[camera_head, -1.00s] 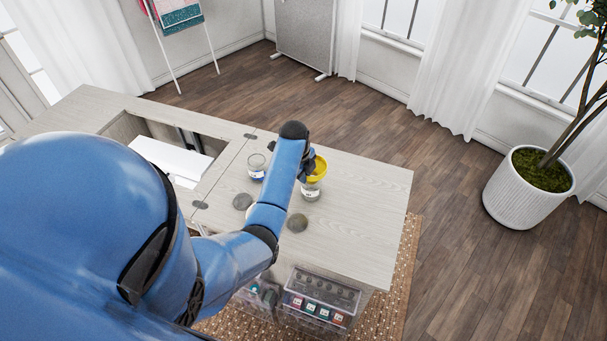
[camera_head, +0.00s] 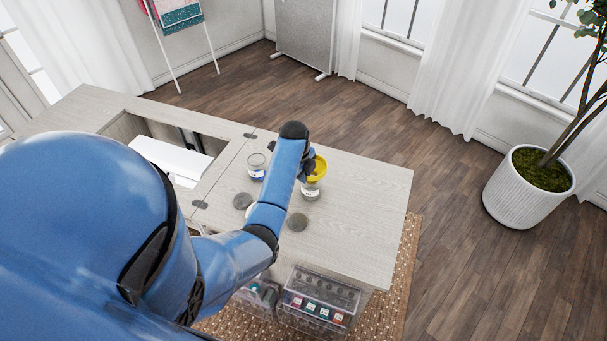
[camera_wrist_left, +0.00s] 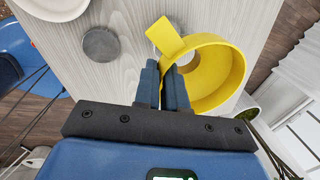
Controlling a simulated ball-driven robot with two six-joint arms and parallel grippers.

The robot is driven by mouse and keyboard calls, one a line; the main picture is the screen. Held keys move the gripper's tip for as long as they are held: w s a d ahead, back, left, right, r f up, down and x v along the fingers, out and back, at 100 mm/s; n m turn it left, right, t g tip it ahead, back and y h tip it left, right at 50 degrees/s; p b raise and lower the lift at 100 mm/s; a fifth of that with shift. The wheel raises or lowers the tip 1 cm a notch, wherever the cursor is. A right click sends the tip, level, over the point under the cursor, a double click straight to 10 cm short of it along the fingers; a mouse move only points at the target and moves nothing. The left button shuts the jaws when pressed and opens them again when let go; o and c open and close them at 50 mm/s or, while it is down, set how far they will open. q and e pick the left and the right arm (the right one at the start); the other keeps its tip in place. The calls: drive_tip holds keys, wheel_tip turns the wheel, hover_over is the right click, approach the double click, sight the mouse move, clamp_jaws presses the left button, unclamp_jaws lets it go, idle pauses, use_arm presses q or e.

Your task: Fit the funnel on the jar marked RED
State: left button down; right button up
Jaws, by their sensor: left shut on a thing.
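The yellow funnel (camera_head: 318,168) is at the tip of my left arm, over the table. In the left wrist view my left gripper (camera_wrist_left: 165,80) is shut on the edge of the funnel (camera_wrist_left: 228,75), by its flat tab. A clear jar with a pale label (camera_head: 311,192) stands on the table directly below the funnel in the head view. I cannot tell whether the funnel touches it. A second jar with something blue in it (camera_head: 256,168) stands left of my arm. The label writing is too small to read. My right gripper is not in view.
Grey discs lie on the table (camera_head: 370,190), one left of my forearm (camera_head: 242,201) and one right of it (camera_head: 297,222). An opening with a white machine (camera_head: 170,158) is at the left. Clear boxes (camera_head: 318,300) are at the front. The table's right side is clear.

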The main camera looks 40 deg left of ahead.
use_arm(q)
drive_tip(key=shift+f, duration=0.25)
drive_tip(key=c, duration=1.1)
unclamp_jaws()
drive_tip(key=r, duration=0.3)
drive_tip(key=s+r+b, duration=0.1)
drive_tip(key=r, duration=0.3)
drive_tip(key=s+r, duration=0.1)
drive_tip(key=r, duration=0.2)
drive_tip(key=shift+r, duration=0.35)
